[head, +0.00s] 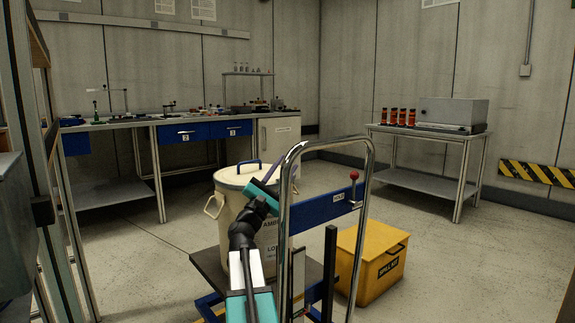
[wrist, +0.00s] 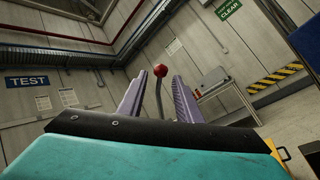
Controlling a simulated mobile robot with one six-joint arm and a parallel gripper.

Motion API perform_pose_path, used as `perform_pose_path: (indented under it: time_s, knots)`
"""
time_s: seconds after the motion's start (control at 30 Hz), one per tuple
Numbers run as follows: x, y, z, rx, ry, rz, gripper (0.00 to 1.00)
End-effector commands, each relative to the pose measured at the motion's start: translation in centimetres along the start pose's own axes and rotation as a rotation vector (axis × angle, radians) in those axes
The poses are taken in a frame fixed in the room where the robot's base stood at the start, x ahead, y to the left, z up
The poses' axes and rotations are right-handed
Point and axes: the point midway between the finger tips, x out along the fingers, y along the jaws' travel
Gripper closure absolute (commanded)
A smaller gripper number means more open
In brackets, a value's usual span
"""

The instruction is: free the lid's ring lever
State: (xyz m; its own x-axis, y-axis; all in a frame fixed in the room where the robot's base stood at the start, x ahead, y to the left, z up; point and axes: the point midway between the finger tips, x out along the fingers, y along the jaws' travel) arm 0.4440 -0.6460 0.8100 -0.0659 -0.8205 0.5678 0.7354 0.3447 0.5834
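I cannot make out the ring lever; my arm and the trolley's hoop cover part of the lid's right side. My gripper (head: 286,180) is by the lid's right side, near the chrome hoop. In the wrist view my gripper (wrist: 160,85) has its two purple fingers apart, with nothing held between them. A red knob (wrist: 160,70) on a thin rod shows beyond the gap between the fingers.
The trolley's chrome hoop (head: 287,230) and blue HOLD panel (head: 325,207) stand close to my arm. The red knob (head: 353,175) rises beside the panel. A yellow box (head: 370,262) is on the floor at right.

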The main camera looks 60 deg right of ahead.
Motion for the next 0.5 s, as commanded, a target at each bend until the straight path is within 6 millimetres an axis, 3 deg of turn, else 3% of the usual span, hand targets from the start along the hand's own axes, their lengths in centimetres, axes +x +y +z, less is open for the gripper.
perform_pose_path:
  time_s: [0.5]
  knots:
    - [-6.5,0.0,0.4,0.0,0.002,0.001,0.69]
